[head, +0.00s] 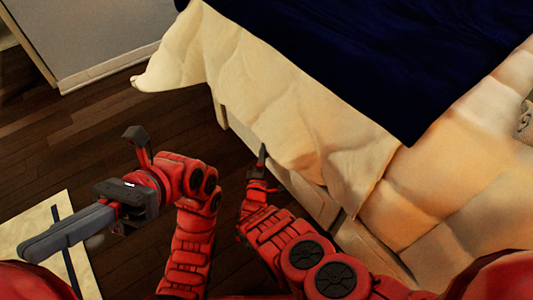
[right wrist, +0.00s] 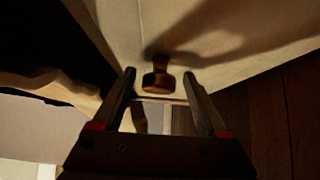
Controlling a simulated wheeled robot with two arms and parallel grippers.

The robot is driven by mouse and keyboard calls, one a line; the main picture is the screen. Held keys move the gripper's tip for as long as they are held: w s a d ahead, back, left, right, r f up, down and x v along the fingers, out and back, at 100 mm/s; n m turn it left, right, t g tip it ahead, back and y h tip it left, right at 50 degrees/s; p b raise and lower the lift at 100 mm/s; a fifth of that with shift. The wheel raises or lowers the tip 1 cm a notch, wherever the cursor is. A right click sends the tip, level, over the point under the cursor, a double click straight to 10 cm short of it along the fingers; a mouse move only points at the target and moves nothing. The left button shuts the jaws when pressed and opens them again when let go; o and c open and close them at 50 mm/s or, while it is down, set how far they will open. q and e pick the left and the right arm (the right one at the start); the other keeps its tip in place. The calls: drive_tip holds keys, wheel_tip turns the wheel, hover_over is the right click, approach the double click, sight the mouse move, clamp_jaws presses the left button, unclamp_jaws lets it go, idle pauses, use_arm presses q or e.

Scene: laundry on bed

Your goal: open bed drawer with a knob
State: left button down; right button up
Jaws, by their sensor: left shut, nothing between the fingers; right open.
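The round brown knob (right wrist: 156,82) shows in the right wrist view on a pale drawer front (right wrist: 215,30). My right gripper (right wrist: 159,76) is open, with one finger on each side of the knob in that view; I cannot tell whether either touches it. In the head view my right gripper (head: 262,158) is low beside the bed's side, and the knob is hidden there. Pale bed panels (head: 312,200) show below the hanging cover. My left gripper (head: 45,238) is shut and empty over the floor at left, away from the bed.
A cream quilt (head: 250,80) and a dark blue blanket (head: 370,50) cover the bed, the quilt hanging over its side near my right gripper. Dark wooden floor (head: 100,135) lies open left of the bed. A pale mat (head: 40,215) lies under my left gripper.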

clamp_jaws()
idle(0.4)
idle(1.1)
